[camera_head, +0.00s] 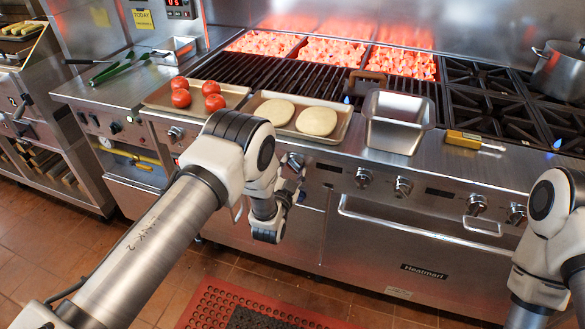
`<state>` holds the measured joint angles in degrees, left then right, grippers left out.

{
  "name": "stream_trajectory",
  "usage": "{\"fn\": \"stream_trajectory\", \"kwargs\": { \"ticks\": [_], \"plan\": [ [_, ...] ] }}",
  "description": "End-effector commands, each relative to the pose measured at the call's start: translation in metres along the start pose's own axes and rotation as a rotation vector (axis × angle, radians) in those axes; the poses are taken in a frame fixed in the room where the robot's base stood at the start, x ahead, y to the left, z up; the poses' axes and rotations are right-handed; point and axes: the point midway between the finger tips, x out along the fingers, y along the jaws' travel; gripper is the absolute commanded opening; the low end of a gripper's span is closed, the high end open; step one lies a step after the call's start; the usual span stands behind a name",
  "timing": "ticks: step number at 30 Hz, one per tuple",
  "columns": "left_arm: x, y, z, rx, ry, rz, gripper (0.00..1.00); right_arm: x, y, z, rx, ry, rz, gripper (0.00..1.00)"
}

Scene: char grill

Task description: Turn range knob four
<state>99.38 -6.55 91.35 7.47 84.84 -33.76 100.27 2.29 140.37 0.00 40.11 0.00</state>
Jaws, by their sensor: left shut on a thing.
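A row of round metal range knobs runs along the front panel of the range. My left arm comes in from the left, and its gripper (293,172) is at the panel, shut on a range knob (295,160) that is partly hidden by the gripper. To its right are more knobs: one (363,177), another (403,187), and two farther right (476,204) (516,213). One knob (175,132) shows left of my arm. I cannot read any numbers on the knobs. My right arm is at the right edge; its gripper is out of view.
Trays with tomatoes (181,97) and round buns (317,121), a steel pan (399,122) and a yellow-handled tool (470,139) stand on the ledge above. The glowing grill (333,52) is behind. An oven door handle (430,232) juts out below the knobs.

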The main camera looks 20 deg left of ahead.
Motion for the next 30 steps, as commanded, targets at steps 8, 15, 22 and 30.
{"fn": "stream_trajectory", "kwargs": {
  "ticks": [8, 15, 22, 30],
  "plan": [
    [0.001, 0.0, -0.001, -0.001, 0.002, 0.0, 0.75, 0.0, 0.0, 0.0, 0.0, 0.0, 0.0, 0.4],
    [-0.001, 0.0, 0.0, -0.001, 0.001, 0.0, 0.75, 0.0, 0.0, 0.0, 0.0, 0.0, 0.0, 0.4],
    [-0.037, 0.001, 0.001, 0.001, -0.003, 0.003, 0.75, 0.0, 0.0, 0.0, 0.0, 0.0, 0.0, 0.4],
    [-0.103, 0.002, 0.0, 0.0, -0.002, 0.003, 0.75, 0.0, 0.0, 0.0, 0.0, 0.0, 0.0, 0.4]
  ]
}}
